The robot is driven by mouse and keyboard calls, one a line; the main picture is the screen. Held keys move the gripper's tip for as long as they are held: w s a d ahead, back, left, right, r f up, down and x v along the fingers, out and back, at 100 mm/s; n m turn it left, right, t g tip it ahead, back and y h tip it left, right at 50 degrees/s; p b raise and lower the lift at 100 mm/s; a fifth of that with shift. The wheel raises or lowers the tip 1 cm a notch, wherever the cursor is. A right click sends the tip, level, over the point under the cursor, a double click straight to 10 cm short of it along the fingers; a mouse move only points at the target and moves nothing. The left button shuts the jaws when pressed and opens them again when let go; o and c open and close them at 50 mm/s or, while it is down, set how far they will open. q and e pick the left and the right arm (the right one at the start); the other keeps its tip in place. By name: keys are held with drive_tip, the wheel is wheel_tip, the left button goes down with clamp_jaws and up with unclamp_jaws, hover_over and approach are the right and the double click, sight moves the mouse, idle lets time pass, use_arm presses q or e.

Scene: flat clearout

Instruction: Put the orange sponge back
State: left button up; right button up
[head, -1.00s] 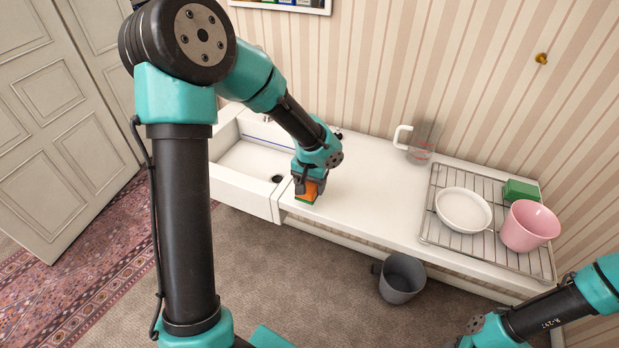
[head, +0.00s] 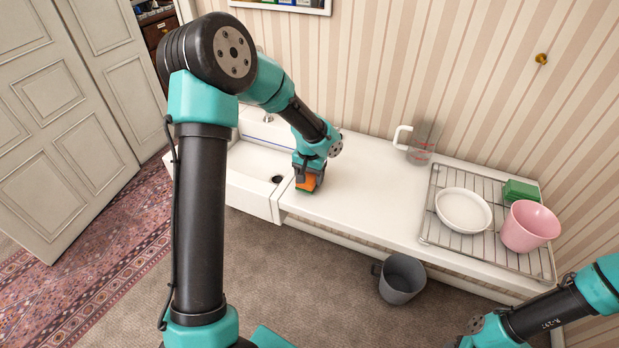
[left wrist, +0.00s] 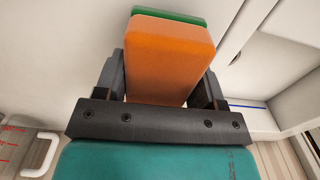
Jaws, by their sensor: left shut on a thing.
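The orange sponge (head: 306,183) has a green layer on one face. My left gripper (head: 308,172) is shut on it, at the left end of the white counter, just right of the sink. In the left wrist view the sponge (left wrist: 168,58) sits between the two fingers (left wrist: 163,90), its green side away from the camera. I cannot tell whether the sponge touches the counter. My right arm shows at the lower right, but its fingertips are not clearly visible.
The white sink (head: 254,165) is left of the gripper. A clear measuring jug (head: 421,151) stands at the wall. A wire rack (head: 480,244) holds a white bowl (head: 463,209), a pink pot (head: 530,226) and a green sponge (head: 521,191). A grey bin (head: 402,280) stands on the floor.

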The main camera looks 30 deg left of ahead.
use_arm(q)
drive_tip(key=shift+f, duration=0.5)
drive_tip(key=shift+f, duration=0.15)
drive_tip(key=o, duration=0.9)
drive_tip(key=shift+c, duration=0.2)
wheel_tip(320, 180, up, 12)
drive_tip(key=shift+r, duration=0.2)
